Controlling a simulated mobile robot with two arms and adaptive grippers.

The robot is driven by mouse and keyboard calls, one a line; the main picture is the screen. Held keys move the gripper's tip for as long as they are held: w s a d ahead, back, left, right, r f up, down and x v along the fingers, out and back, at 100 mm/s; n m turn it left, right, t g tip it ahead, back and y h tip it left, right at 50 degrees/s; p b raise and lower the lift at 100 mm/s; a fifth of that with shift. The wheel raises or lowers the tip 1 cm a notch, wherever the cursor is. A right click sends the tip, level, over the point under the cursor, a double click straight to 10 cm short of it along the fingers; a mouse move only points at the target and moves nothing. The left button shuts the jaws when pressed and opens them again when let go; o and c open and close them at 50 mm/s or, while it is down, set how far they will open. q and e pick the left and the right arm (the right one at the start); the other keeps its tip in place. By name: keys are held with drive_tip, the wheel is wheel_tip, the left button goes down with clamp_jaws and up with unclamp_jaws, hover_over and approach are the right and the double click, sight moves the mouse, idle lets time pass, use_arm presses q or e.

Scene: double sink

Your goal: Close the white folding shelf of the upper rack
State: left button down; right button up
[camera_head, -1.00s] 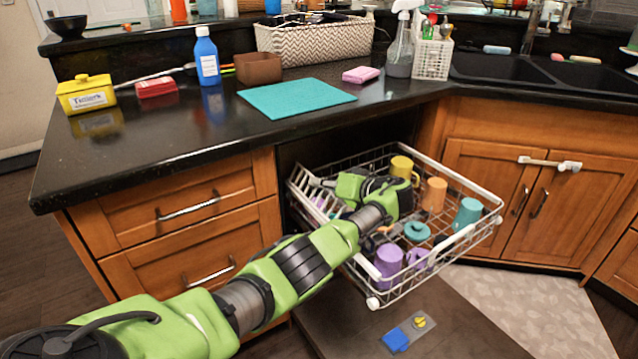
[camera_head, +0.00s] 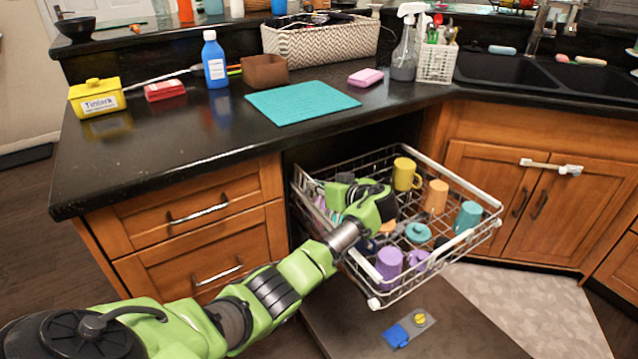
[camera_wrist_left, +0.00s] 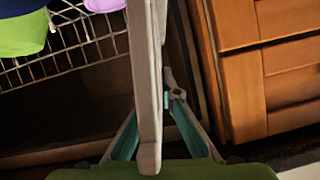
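The upper rack (camera_head: 436,276) is a white wire rack pulled out below the counter. In the left wrist view a long white bar (camera_wrist_left: 148,60), apparently the folding shelf seen edge-on, runs upright down the middle, across the front of my left gripper (camera_wrist_left: 160,92). Its fingers converge to a point behind the bar and look shut; the bar hides part of the tips. Whether they touch the bar I cannot tell. In the head view the left gripper (camera_head: 345,183) is at the rack's left side, and my own wrist hides much of that side. My right gripper is not in view.
The rack holds a yellow mug (camera_head: 404,175), an orange cup (camera_head: 436,197), a teal cup (camera_head: 467,217) and purple mugs (camera_head: 389,264). The open dishwasher door (camera_head: 450,335) lies below it. The wooden drawers (camera_head: 205,250) stand close to my left arm.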

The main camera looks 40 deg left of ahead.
use_arm(q)
drive_tip(key=shift+s+n, duration=0.3)
drive_tip(key=shift+s+a+n+t+h, duration=0.15)
drive_tip(key=shift+s+n+t+h, duration=0.15)
drive_tip(key=shift+t, duration=0.1)
drive_tip(key=c, duration=2.3)
unclamp_jaws()
drive_tip(key=v, duration=1.2)
drive_tip(key=shift+s, duration=0.1)
